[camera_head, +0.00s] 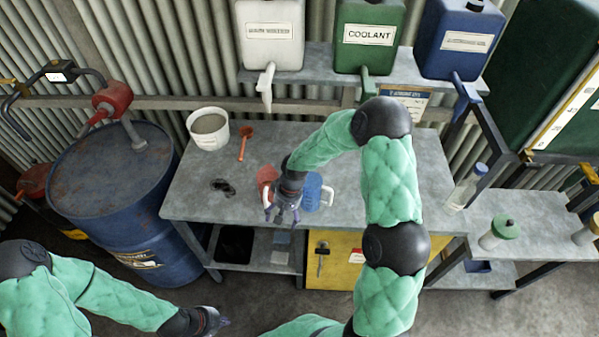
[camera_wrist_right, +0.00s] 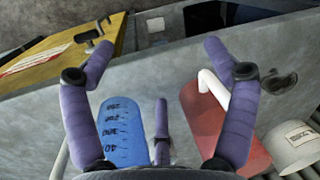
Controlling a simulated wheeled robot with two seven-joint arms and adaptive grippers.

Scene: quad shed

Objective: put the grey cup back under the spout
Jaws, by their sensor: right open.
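I make out no cup that is plainly grey. The closest is a pale grey-white round vessel (camera_head: 208,130), upright at the bench's back left, grey inside. A white jug (camera_head: 270,35) on the upper shelf has a white spout (camera_head: 265,88), to the right of that vessel. My right gripper (camera_head: 283,212) is over the bench between a red cup (camera_head: 267,176) and a blue cup (camera_head: 312,190). In the right wrist view its fingers (camera_wrist_right: 158,48) are spread and empty, with the blue cup (camera_wrist_right: 122,130) left and the red cup (camera_wrist_right: 222,125) right. My left gripper (camera_head: 212,321) is low at the front; its fingers are unclear.
Green (camera_head: 369,35) and blue (camera_head: 459,40) jugs share the upper shelf. A red scoop-like tool (camera_head: 245,142) and a dark patch (camera_head: 222,187) are on the bench (camera_head: 190,200). A blue drum (camera_head: 115,200) stands left. Bottles stand right. The bench's front left is mostly clear.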

